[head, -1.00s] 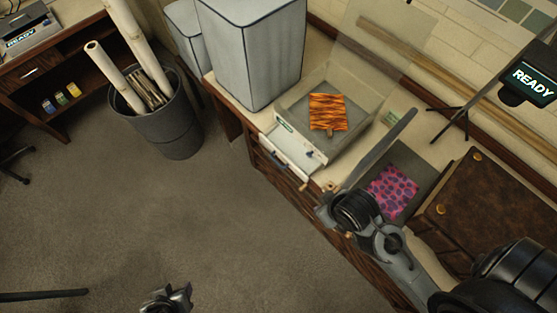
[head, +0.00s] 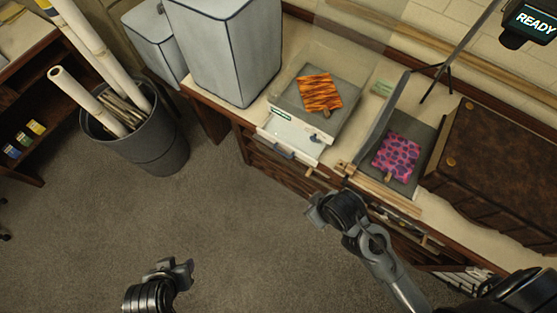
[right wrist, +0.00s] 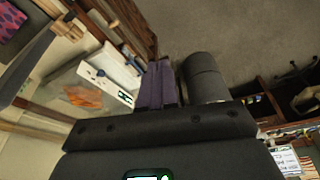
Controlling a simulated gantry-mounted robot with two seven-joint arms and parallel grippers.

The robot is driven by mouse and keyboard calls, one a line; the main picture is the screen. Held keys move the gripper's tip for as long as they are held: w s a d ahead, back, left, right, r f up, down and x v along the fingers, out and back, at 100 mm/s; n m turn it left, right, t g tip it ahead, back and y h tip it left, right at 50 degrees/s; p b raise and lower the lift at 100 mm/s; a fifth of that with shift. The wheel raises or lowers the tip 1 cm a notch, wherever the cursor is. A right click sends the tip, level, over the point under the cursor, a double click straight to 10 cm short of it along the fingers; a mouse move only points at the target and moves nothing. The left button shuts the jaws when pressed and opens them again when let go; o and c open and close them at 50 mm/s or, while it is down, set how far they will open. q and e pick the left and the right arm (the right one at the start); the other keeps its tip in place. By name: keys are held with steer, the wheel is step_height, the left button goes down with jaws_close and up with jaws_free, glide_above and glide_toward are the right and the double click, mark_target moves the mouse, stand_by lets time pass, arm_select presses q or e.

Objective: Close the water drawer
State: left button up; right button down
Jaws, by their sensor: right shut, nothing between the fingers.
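The white water drawer (head: 297,129) sticks out from the front of the grey tray unit that holds the orange marbled sheet (head: 320,92). A dark blue handle (head: 281,152) is on its front. In the right wrist view the white drawer front (right wrist: 103,86) shows left of my fingers. My right gripper (head: 318,207) is below and right of the drawer, apart from it in the head view. It is shut and empty; its fingers (right wrist: 157,85) also show in the right wrist view. My left gripper (head: 180,270) is over the floor, far from the drawer; its opening is unclear.
A second grey tray with a pink and purple sheet (head: 396,157) lies to the right, with wooden sticks (head: 375,192) at its front. A brown case (head: 500,175) stands further right. A bin with rolls (head: 140,140) stands on the floor at left. The floor before the bench is clear.

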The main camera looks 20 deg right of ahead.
steer(key=w+a+f+n+g+b, duration=0.1)
steer(key=w+a+f+n+b, duration=0.2)
steer(key=a+f+n+b, duration=0.8)
steer(key=w+a+f+n+t+h+b, duration=0.1)
steer(key=w+a+f+n+h+b, duration=0.15)
steer(key=a+f+b, duration=0.55)
steer(key=w+a+f+n+h+b, duration=0.1)
steer(key=a+f+n+h+b, duration=0.2)
steer(key=f, duration=0.9)
steer(key=w+d+f+n+t+h+b, duration=0.4)
steer(key=w+d+f+b, duration=0.15)
steer(key=w, duration=0.45)
steer(key=w+d+r+t+h, duration=0.2)
steer(key=w+d+r+h, duration=0.2)
steer(key=w+d+r, duration=0.25)
steer(key=b+x, duration=1.3)
steer(key=shift+w+d+n+b, duration=0.15)
steer(key=shift+w+n+b, duration=0.2)
steer(key=shift+b, duration=0.05)
